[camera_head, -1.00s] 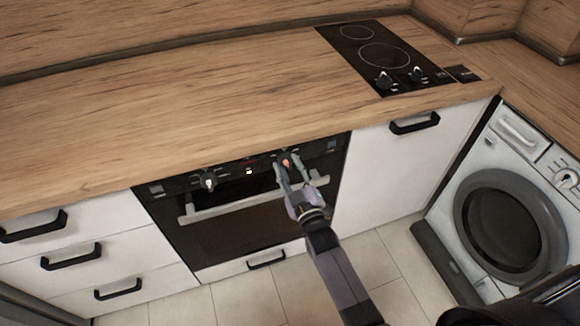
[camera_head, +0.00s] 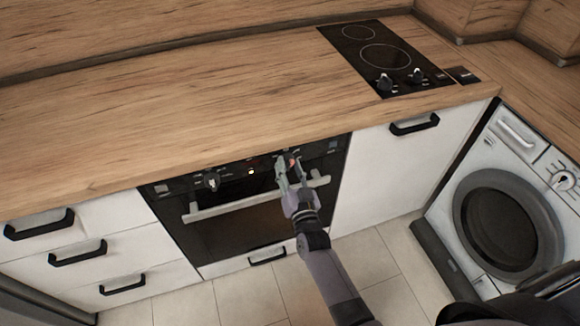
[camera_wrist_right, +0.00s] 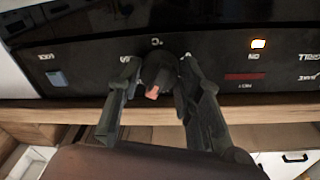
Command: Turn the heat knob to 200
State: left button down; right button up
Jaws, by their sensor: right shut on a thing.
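The black oven (camera_head: 240,222) has a dark control panel with two round knobs. The right-hand knob (camera_head: 291,160) is partly hidden behind my right gripper (camera_head: 288,168). In the right wrist view this knob (camera_wrist_right: 156,74) is dark with a reddish mark, and sits between the two fingers of the gripper (camera_wrist_right: 158,72). The gripper is shut on it. The other oven knob (camera_head: 211,181) stands free to the left. Which of the two is the heat knob, and its setting, I cannot read. My left gripper is not in view.
The oven's pale handle bar (camera_head: 235,207) runs just below the panel, close to my right gripper. The wooden worktop (camera_head: 190,115) overhangs above. A black hob (camera_head: 385,60) with its own knobs lies at the upper right; a washing machine (camera_head: 510,215) stands at the right.

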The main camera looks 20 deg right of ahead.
jog(key=m, duration=0.4)
jog(key=shift+a+m+g+p, duration=0.1)
jog(key=shift+m+g+p, duration=0.2)
jog(key=shift+m+p, duration=0.1)
dwell(0.4)
jog(key=o, duration=1.2)
jog(key=shift+c, duration=0.2)
jog(key=s, duration=1.2)
jog(key=shift+a, duration=0.4)
jog(key=shift+f, duration=0.1)
